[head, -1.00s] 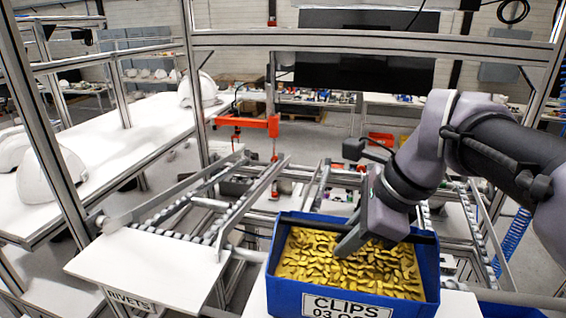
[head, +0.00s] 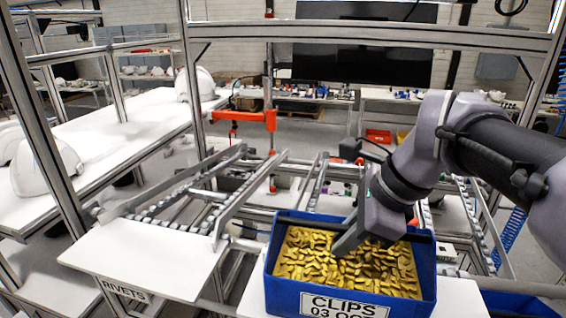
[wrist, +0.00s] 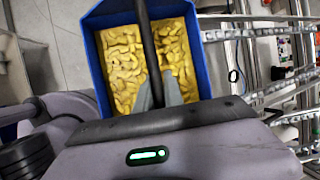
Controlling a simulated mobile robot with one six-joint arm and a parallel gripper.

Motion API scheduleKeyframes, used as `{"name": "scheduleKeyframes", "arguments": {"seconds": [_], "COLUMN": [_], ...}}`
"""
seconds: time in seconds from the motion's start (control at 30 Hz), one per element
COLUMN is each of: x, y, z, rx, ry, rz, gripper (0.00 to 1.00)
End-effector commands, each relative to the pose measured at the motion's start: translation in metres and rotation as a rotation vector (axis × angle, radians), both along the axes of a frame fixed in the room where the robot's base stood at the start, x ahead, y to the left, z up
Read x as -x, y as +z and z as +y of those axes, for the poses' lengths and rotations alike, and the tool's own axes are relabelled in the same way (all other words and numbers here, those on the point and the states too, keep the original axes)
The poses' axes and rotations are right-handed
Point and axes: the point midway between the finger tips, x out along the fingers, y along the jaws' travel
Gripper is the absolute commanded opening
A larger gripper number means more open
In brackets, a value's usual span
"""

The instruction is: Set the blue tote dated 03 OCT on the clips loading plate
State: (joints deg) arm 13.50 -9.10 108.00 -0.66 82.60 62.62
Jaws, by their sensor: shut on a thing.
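The blue tote (head: 344,300) is full of yellow clips and has a white label reading CLIPS 03 OC, cut off at the lower edge of the head view. A dark bar crosses its top. My gripper (head: 343,246) is shut on this bar, above the clips. In the wrist view the tote (wrist: 97,62) lies beyond my gripper (wrist: 158,92), whose grey fingers are on the bar. The white loading plate (head: 455,303) shows on both sides of the tote, which is at or above it. I cannot tell if they touch.
A white plate labelled RIVETS (head: 150,262) is to the left, with a roller track (head: 190,205) behind it. More roller rails (head: 478,225) are at right. An upright metal post (head: 45,130) stands at left. Part of another blue tote (head: 520,303) shows at lower right.

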Motion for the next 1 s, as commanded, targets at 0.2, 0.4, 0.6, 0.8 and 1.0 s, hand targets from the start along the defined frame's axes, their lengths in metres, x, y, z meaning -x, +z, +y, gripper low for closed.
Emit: {"name": "scheduleKeyframes", "arguments": {"seconds": [0.2, 0.4, 0.6, 0.8, 1.0], "x": [0.000, 0.000, 0.006, 0.023, 0.040], "y": [0.000, -0.001, 0.026, 0.086, 0.138], "z": [0.000, 0.000, -0.007, -0.025, -0.044], "rx": [0.000, 0.000, -0.001, 0.000, 0.000], "ry": [0.000, 0.000, -0.003, -0.005, -0.005], "rz": [-0.001, 0.001, 0.000, 0.000, 0.000], "gripper": [0.38, 0.38, 0.38, 0.38, 0.38]}}
